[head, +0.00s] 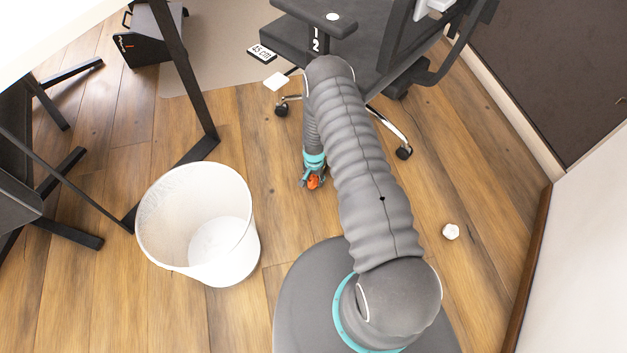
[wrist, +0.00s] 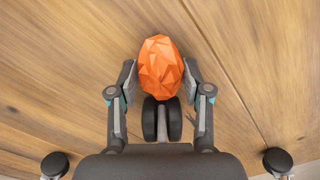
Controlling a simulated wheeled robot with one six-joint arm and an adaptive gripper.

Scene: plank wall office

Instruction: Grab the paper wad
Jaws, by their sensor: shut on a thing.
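An orange, faceted paper wad (wrist: 160,68) sits between the two fingers of my gripper (wrist: 160,82) in the wrist view. The fingers press on it from the left and right, and its far end sticks out beyond them. In the head view the orange wad (head: 313,182) shows small at the end of my arm, low over the floor, with my gripper (head: 312,179) around it.
A white, empty-looking waste bin (head: 191,226) stands on the floor left of my arm. An office chair (head: 290,40) with casters stands behind my gripper. Desk legs (head: 183,75) are at the left, a wall (head: 580,255) at the right. Bare floor lies between bin and arm.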

